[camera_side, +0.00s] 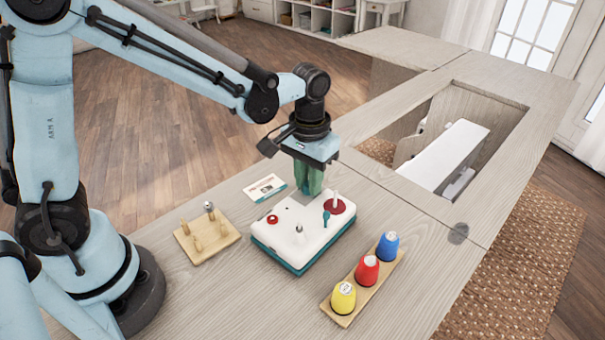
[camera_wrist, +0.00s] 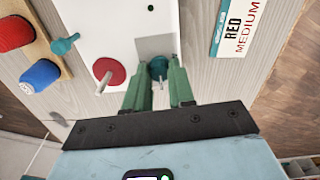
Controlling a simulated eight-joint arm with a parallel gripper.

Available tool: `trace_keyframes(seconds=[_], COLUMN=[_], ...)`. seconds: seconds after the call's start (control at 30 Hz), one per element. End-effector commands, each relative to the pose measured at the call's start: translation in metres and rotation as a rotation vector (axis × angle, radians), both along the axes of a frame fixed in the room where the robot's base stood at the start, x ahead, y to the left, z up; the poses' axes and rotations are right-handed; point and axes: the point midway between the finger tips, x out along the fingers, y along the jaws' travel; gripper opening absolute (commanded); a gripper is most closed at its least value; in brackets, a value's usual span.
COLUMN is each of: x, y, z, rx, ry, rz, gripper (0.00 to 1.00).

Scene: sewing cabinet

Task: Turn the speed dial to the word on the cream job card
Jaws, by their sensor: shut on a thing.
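The speed dial (camera_wrist: 158,68), a teal knob, sits between my fingertips in the wrist view. My gripper (camera_wrist: 158,82) points down at the far edge of the white-topped control box (camera_side: 277,236) and is shut on the dial. In the side view my green fingers (camera_side: 308,182) hide the dial. No speed words around it are readable, so its setting cannot be told. The cream job card (camera_side: 265,188) lies beside the box; in the wrist view the card (camera_wrist: 240,28) reads "RED" and "MEDIUM".
The box top also carries a red disc (camera_side: 345,208) with a pale pin, a teal lever (camera_side: 326,217) and a red button (camera_side: 272,219). A wooden rack (camera_side: 345,319) holds yellow, red and blue spools. A peg board (camera_side: 190,246) stands left. The cabinet opening (camera_side: 455,150) lies right.

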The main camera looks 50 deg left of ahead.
Motion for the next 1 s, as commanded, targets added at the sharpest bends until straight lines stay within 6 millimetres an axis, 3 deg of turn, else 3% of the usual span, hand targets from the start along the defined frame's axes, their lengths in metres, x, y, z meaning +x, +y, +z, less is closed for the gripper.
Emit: trace_keyframes(seconds=[0.43, 0.47, 0.6, 1.0], x=[0.0006, 0.0006, 0.0005, 0.0001], y=[0.0000, 0.0000, 0.0000, 0.0000], z=[-0.0001, -0.0001, -0.0001, 0.0044], rx=[-0.001, -0.001, -0.001, 0.000], ry=[-0.002, -0.002, -0.002, -0.001], rz=[0.009, 0.009, 0.009, 0.008], gripper=[0.00, 0.27, 0.48, 0.50])
